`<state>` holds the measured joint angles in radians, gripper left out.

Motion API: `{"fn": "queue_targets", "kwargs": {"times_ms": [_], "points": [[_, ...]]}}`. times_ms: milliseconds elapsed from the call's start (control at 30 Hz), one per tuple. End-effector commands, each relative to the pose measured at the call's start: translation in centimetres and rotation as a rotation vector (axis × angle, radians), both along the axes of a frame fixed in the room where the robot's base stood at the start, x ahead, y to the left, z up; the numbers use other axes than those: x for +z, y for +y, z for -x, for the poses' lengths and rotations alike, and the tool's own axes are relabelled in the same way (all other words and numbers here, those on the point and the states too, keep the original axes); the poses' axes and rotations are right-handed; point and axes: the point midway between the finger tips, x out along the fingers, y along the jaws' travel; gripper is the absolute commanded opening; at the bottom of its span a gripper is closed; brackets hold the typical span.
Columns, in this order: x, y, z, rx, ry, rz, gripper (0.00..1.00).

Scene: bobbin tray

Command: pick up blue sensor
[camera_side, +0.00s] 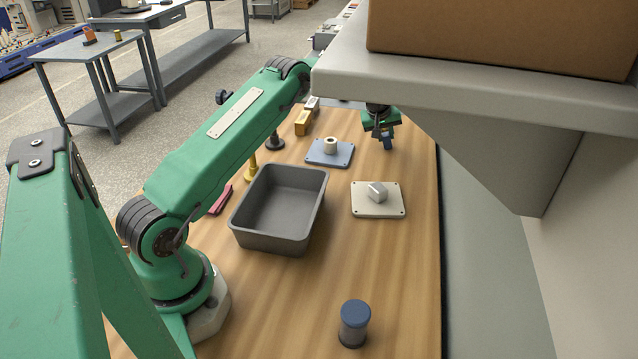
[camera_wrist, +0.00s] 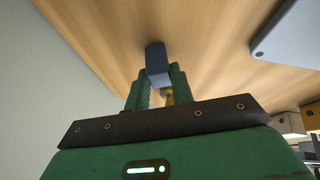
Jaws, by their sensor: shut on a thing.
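The blue sensor (camera_wrist: 157,58) is a dark blue block that sticks out between the fingertips of my gripper (camera_wrist: 159,84) in the wrist view. A small brass-coloured part shows between the fingers behind it. In the side view my gripper (camera_side: 386,134) is at the far right of the wooden table, shut on the blue sensor (camera_side: 387,143), which points downward. Part of the gripper is hidden behind the overhead shelf. I cannot tell whether the sensor touches the table.
A grey tray (camera_side: 243,226) stands mid-table. A blue plate (camera_side: 343,160) with a cream ring and a cream plate (camera_side: 365,209) with a metal block lie right of it. A blue-capped jar (camera_side: 354,324) stands in front. A grey shelf (camera_side: 480,85) overhangs the right.

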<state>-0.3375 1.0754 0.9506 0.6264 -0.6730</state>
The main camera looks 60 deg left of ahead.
Motion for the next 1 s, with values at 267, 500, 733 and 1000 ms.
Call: {"fn": "queue_targets", "kwargs": {"times_ms": [267, 500, 733, 1000], "points": [[0.1, 0.0, 0.0, 0.0, -0.001, 0.0, 0.01], [1.4, 0.0, -0.1, 0.0, -0.003, -0.001, 0.01], [4.3, 0.0, -0.1, 0.0, -0.003, -0.001, 0.01], [6.6, -3.9, 0.7, -0.013, -0.008, 0.018, 0.01]]}}
